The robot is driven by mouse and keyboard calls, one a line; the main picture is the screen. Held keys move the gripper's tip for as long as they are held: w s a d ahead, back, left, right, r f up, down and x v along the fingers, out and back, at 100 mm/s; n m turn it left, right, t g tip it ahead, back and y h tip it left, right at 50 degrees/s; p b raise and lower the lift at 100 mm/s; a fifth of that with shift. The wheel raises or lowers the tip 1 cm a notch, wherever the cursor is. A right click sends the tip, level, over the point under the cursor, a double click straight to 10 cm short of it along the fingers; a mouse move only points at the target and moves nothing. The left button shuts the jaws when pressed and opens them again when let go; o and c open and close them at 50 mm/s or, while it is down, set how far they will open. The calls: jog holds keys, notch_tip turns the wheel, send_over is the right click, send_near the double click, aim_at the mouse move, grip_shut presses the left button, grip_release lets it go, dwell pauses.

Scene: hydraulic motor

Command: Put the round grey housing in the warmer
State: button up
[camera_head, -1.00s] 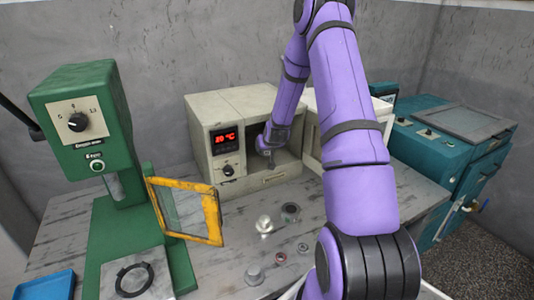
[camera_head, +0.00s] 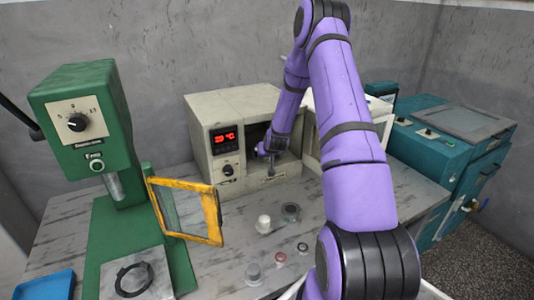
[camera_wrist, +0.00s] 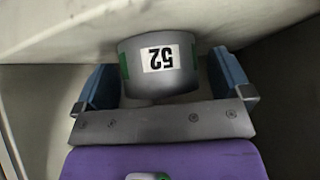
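The round grey housing (camera_wrist: 158,80), with a white "52" label upside down and green marks on its sides, sits between the fingers of my gripper (camera_wrist: 164,78) in the wrist view. The left finger looks against it; a thin gap seems to show at the right, so I cannot tell whether they grip it. The housing borders a pale surface at the top of that view. The beige warmer (camera_head: 205,110) has a lit red display. Its door (camera_head: 318,125) at the right stands open. My gripper (camera_head: 269,160) is at its opening in the head view, where the housing is hard to make out.
Several small parts, including a white one (camera_head: 264,224) and a dark ring (camera_head: 291,211), lie on the bench before the warmer. A green press (camera_head: 85,120) with a yellow-framed guard (camera_head: 190,210) stands left. A teal machine (camera_head: 440,150) is right, a blue tray (camera_head: 45,285) front left.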

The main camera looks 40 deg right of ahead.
jog(key=v, duration=1.2)
jog(key=shift+r, duration=0.15)
